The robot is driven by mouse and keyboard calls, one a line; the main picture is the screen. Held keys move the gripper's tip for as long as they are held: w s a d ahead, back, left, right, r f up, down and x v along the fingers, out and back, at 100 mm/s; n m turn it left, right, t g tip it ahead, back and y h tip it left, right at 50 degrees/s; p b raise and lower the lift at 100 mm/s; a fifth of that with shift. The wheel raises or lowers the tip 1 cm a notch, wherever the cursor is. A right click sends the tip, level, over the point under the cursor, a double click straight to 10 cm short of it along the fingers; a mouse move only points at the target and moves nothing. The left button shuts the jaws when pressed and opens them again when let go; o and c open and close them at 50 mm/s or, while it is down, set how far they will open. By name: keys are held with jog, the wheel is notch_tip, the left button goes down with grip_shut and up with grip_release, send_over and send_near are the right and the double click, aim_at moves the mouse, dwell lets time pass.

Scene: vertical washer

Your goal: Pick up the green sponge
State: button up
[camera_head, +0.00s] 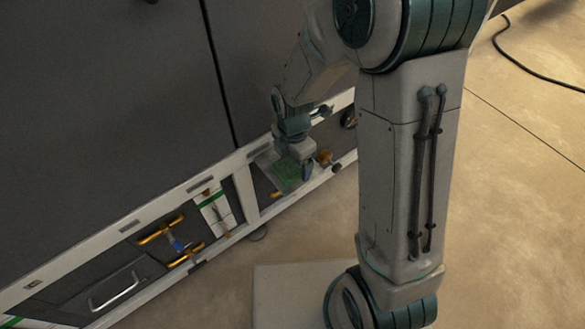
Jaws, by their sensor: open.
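The green sponge (287,172) is low in the right part of the white-framed lower section of the dark machine. It looks like a small green block, partly hidden by my gripper. My gripper (292,166) is open and points down right at the sponge, with a dark finger visible on the sponge's right side. The other finger is hard to make out, and I cannot tell whether either finger touches the sponge.
The white frame (246,190) runs along the machine's base close to my gripper. Yellow pipe fittings (160,229) and a panel with a handle (113,290) are to the left. A brass-coloured knob (325,157) is just right of the gripper. A black cable (530,70) lies on the open floor.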

aim_at(293, 163)
jog(key=c, duration=1.1)
jog(key=shift+o, duration=0.2)
jog(key=shift+r, duration=0.1)
jog(key=shift+r+p, duration=0.4)
jog(key=shift+r, duration=0.2)
notch_tip(293, 163, up, 3)
jog(key=shift+f+p, duration=0.1)
jog(key=shift+p, duration=0.5)
jog(key=d+r+p, duration=0.3)
jog(key=d+r, duration=0.3)
jog(key=d, duration=0.5)
jog(key=shift+s+d+r, duration=0.3)
jog(key=shift+d+r, duration=0.05)
jog(key=shift+r, duration=0.05)
